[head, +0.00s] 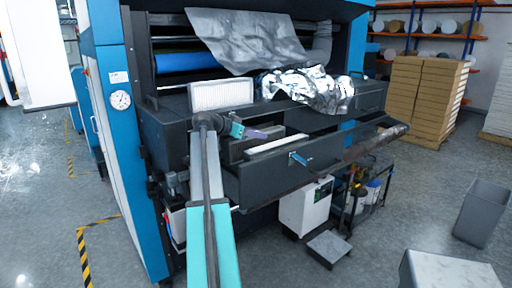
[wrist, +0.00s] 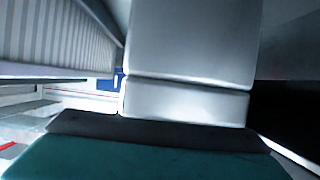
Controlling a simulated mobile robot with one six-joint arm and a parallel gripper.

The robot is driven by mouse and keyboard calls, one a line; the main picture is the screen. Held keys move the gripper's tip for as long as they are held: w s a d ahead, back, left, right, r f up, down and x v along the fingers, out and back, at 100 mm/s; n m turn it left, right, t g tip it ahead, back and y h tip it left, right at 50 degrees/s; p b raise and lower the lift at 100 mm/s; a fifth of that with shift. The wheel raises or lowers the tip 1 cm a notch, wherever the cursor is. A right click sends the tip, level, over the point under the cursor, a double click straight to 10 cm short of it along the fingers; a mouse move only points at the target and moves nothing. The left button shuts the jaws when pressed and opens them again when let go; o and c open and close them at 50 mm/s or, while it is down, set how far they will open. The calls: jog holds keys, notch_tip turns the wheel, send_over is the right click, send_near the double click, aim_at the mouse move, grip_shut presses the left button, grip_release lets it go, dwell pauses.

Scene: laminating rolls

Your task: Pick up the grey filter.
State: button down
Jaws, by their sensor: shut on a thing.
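A dark grey flat panel, which I take for the grey filter (head: 264,146), stands in the open drawer of the machine. My gripper (head: 262,134), teal with grey-purple fingers, is at its top edge and shut on it. The exact contact is too small to make out in the head view. In the wrist view the pale grey fingers (wrist: 188,60) fill the middle and hide what is between them. A pleated panel (wrist: 50,35) with a grey frame shows at the upper left there.
A white pleated filter (head: 221,95) stands upright on the machine behind my gripper. A pale strip (head: 276,144) lies beside the grey filter. The drawer front (head: 300,165) has a blue handle. Crumpled silver foil (head: 310,88) lies on the machine top at right.

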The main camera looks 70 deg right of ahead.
jog(key=shift+r, duration=0.2)
notch_tip(320, 180, up, 28)
jog(key=b, duration=0.2)
jog(key=shift+f, duration=0.15)
dwell(0.6)
